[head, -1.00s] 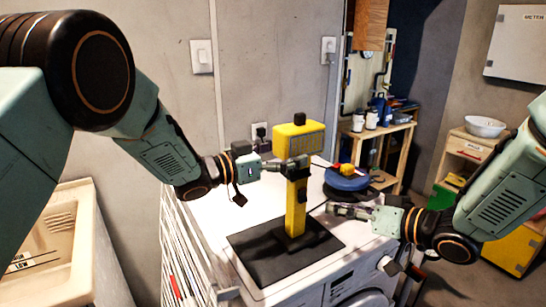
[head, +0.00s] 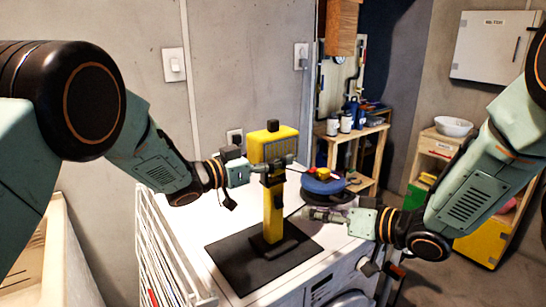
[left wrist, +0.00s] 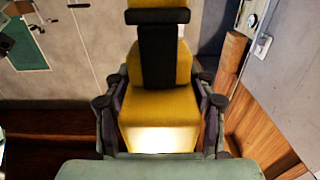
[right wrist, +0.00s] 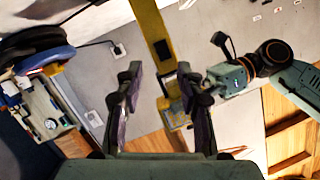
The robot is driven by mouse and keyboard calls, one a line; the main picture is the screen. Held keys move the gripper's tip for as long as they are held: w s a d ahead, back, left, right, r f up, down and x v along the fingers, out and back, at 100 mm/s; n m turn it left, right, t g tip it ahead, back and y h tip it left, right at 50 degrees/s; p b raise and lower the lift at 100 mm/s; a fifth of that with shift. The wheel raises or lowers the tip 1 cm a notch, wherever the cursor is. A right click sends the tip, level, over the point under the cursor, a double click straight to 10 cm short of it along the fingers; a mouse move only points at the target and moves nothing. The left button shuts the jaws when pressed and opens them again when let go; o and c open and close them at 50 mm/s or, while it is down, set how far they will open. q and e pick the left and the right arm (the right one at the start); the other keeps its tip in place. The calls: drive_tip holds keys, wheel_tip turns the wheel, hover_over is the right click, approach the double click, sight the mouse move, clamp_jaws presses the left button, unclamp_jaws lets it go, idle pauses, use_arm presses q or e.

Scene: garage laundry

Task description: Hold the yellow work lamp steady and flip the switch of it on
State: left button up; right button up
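The yellow work lamp (head: 272,215) stands upright on a dark mat (head: 235,265) on the white machine, its boxy head at the top. My left gripper (head: 280,165) is at the post just under the head. In the left wrist view the yellow lamp body (left wrist: 158,105) lies between its spread fingers; firm contact is not clear. A small dark patch, seemingly the switch (right wrist: 162,49), is on the post in the right wrist view. My right gripper (head: 308,213) is to the right of the post, apart from it. Its fingers (right wrist: 160,82) are parted and empty.
A blue round object (head: 323,185) with small red and yellow pieces sits behind my right gripper. A white rack (head: 165,245) stands left of the machine. A wooden shelf (head: 355,140) with jars is behind. The machine top around the mat is mostly clear.

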use_arm(q)
drive_tip(key=c, duration=1)
clamp_jaws()
use_arm(e)
drive_tip(key=shift+r, duration=0.1)
drive_tip(key=shift+c, duration=0.6)
drive_tip(key=r, duration=0.3)
drive_tip(key=shift+w+a+n, duration=0.2)
drive_tip(key=shift+a+n, duration=0.1)
drive_tip(key=c, duration=0.3)
drive_tip(key=shift+s+a+r+n, duration=0.15)
drive_tip(key=shift+s+r+n, duration=0.3)
drive_tip(key=shift+r, duration=0.2)
drive_tip(key=shift+s+a+r+n, duration=0.15)
drive_tip(key=shift+s+r+n, duration=0.15)
drive_tip(key=shift+r+n, duration=0.3)
drive_tip(key=c, duration=0.3)
drive_tip(key=shift+s+r+n+h, duration=0.2)
drive_tip(key=shift+n+h, duration=0.1)
drive_tip(key=shift+n, duration=0.25)
clamp_jaws()
drive_tip(key=s+n+h, duration=0.1)
drive_tip(key=n, duration=0.4)
drive_tip(key=s+d+f+n, duration=0.1)
drive_tip(key=n, duration=0.5)
drive_tip(key=s+d+f+n+h, duration=0.1)
drive_tip(key=n, duration=0.4)
drive_tip(key=shift+s+f+n+t+h, duration=0.25)
drive_tip(key=shift+s+n+t+h, duration=0.05)
drive_tip(key=shift+s+n, duration=0.1)
